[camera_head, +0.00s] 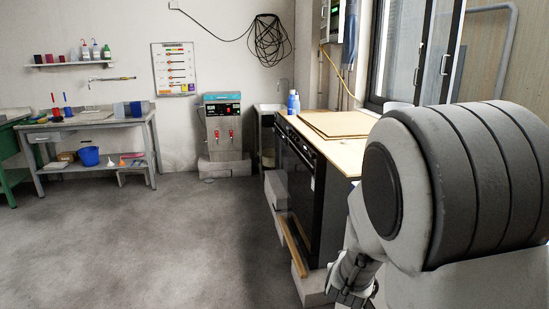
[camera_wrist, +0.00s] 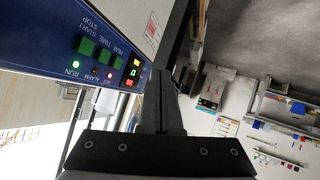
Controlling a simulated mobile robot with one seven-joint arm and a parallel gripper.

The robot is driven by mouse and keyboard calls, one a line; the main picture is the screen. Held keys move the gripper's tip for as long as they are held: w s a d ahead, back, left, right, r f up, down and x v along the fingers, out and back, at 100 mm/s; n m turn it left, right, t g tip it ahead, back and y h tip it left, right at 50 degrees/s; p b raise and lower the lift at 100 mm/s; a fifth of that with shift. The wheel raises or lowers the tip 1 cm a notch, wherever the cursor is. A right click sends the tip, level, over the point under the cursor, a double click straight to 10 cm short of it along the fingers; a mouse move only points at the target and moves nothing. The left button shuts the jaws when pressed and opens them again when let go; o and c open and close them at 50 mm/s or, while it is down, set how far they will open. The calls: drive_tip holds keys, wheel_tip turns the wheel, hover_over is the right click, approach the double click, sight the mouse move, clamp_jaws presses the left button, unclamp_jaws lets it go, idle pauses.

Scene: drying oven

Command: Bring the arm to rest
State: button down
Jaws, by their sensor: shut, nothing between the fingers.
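My gripper (camera_wrist: 159,76) shows in the wrist view with its dark fingers together and nothing held. A blue control panel (camera_wrist: 88,70) with green buttons, a lit green RUN lamp and small lit displays is at the left of that view, close beside the fingers. I cannot tell whether they touch it. In the head view, my large grey and black arm link fills the right side.
A black-fronted cabinet (camera_head: 299,190) with a wooden top (camera_head: 334,124) runs along the right, beside my arm. A grey dispenser (camera_head: 223,128) stands at the back wall. A lab bench (camera_head: 97,122) and a blue bucket (camera_head: 89,156) are at the left. The middle floor is clear.

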drive_tip(key=s+a+r+g+y, duration=0.25)
drive_tip(key=s+r, duration=0.35)
drive_tip(key=s, duration=0.3)
drive_tip(key=s+a+r+g+y, duration=0.1)
drive_tip(key=s+a+r+y, duration=0.3)
drive_tip(key=s, duration=0.5)
drive_tip(key=s+d+r+g+h, duration=0.2)
drive_tip(key=s+d+r+h, duration=0.1)
drive_tip(key=s, duration=0.7)
wheel_tip(320, 180, up, 16)
drive_tip(key=p, duration=1.6)
drive_tip(key=shift+w+a+f, duration=0.15)
drive_tip(key=shift+a+f, duration=0.1)
drive_tip(key=shift+a, duration=0.05)
